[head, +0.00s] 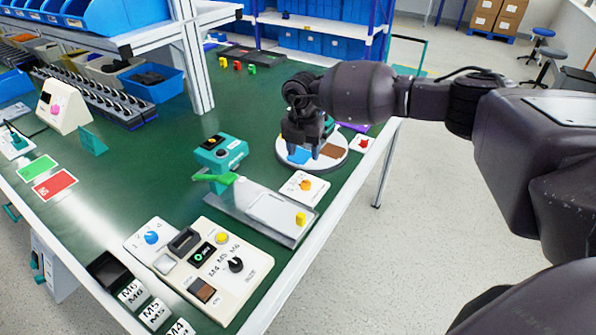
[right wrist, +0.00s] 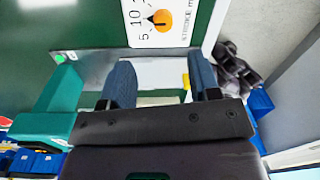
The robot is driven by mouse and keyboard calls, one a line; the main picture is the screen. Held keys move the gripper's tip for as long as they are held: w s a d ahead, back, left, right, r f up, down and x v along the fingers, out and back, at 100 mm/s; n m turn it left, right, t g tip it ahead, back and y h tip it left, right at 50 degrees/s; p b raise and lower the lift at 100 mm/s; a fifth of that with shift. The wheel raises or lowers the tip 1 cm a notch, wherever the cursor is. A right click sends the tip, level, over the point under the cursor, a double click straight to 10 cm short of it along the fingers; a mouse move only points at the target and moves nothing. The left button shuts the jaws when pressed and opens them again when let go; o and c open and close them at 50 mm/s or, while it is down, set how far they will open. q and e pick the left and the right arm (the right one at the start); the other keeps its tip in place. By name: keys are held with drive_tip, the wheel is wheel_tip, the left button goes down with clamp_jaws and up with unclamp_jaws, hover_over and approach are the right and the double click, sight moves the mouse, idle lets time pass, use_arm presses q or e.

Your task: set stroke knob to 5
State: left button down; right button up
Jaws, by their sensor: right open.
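The stroke knob (head: 305,184) is a small orange knob on a white plate near the table's right edge. In the right wrist view, the orange knob (right wrist: 161,18) shows at the top on its plate (right wrist: 182,38), with printed 5 and 10. Its dark pointer mark appears to face the 10. My right gripper (head: 302,154) is above the round white turntable, behind the knob plate in the head view. Its two fingers (right wrist: 162,75) are apart and empty, and do not touch the knob. My left gripper is not in view.
The round turntable (head: 337,163) with coloured patches lies under my right gripper. A green-topped device (head: 219,155) with a grey base plate stands left of the knob plate. A cream control panel (head: 240,290) with a black knob (head: 236,265) lies nearer.

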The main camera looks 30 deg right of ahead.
sight(306, 182)
drive_tip(key=f, duration=0.2)
drive_tip(key=s+f, duration=0.1)
drive_tip(key=f, duration=0.1)
drive_tip(key=shift+f+b, duration=0.3)
drive_tip(key=shift+b, duration=0.1)
wheel_tip(306, 182, down, 5)
drive_tip(key=shift+d+r+b, duration=0.15)
drive_tip(key=shift+b, duration=0.3)
drive_tip(key=shift+f, duration=0.55)
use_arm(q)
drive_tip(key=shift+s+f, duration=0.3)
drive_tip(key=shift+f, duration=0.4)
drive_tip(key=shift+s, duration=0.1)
use_arm(e)
drive_tip(key=c, duration=0.9)
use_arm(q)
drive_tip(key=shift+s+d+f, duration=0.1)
